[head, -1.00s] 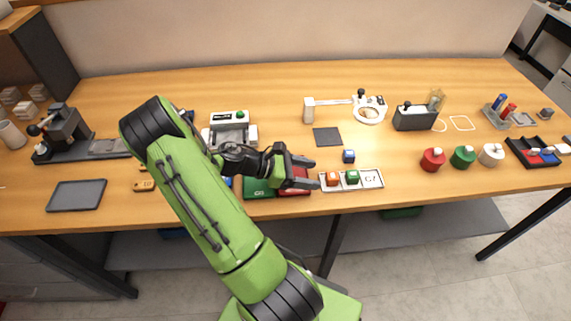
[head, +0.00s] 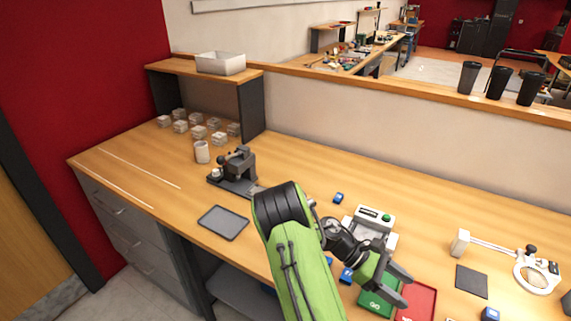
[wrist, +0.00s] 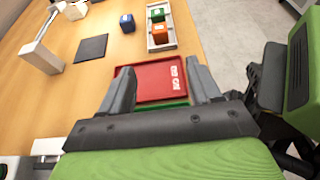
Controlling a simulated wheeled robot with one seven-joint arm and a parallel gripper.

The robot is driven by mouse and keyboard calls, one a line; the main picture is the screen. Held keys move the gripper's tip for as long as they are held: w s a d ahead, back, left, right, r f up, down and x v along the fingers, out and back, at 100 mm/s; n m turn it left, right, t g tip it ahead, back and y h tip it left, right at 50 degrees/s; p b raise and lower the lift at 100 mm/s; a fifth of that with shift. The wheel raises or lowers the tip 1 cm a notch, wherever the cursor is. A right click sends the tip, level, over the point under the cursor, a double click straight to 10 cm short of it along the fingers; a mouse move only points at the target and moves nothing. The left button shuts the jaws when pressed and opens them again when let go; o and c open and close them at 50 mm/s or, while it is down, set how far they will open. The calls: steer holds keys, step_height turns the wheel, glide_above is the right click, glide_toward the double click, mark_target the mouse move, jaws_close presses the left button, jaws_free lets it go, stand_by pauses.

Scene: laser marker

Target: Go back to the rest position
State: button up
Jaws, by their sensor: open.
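My gripper (head: 397,283) is at the right of the head view, at the end of my green arm, above the front part of the wooden workbench (head: 300,160). Its jaws are open and empty. The wrist view shows the two grey fingers (wrist: 161,85) apart, with the red tray (wrist: 150,76) on the bench beyond and between them. A green tray (head: 378,301) lies beside the red tray in the head view, partly hidden by my arm.
A blue block (wrist: 127,23) and a dark pad (wrist: 91,47) are nearby.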

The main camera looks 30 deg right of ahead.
steer(key=w+a+r+m+t+y, duration=0.2)
steer(key=w+a+r+t, duration=0.1)
steer(key=a+r+t, duration=0.4)
steer(key=w+a+r+m+t+y, duration=0.2)
steer(key=w+a+r+t, duration=0.15)
steer(key=a, duration=0.55)
steer(key=s+a+r+m+t+y, duration=0.1)
steer(key=s+a+r+t, duration=0.2)
steer(key=a, duration=0.3)
steer(key=s+a+r+m+t+y, duration=0.1)
steer(key=s+a+r+t+y, duration=0.1)
steer(key=a, duration=0.4)
steer(key=shift+s+a+r+t, duration=0.25)
steer(key=shift+s+r+t, duration=0.5)
steer(key=shift+s+t, duration=0.15)
steer(key=shift+s, duration=0.1)
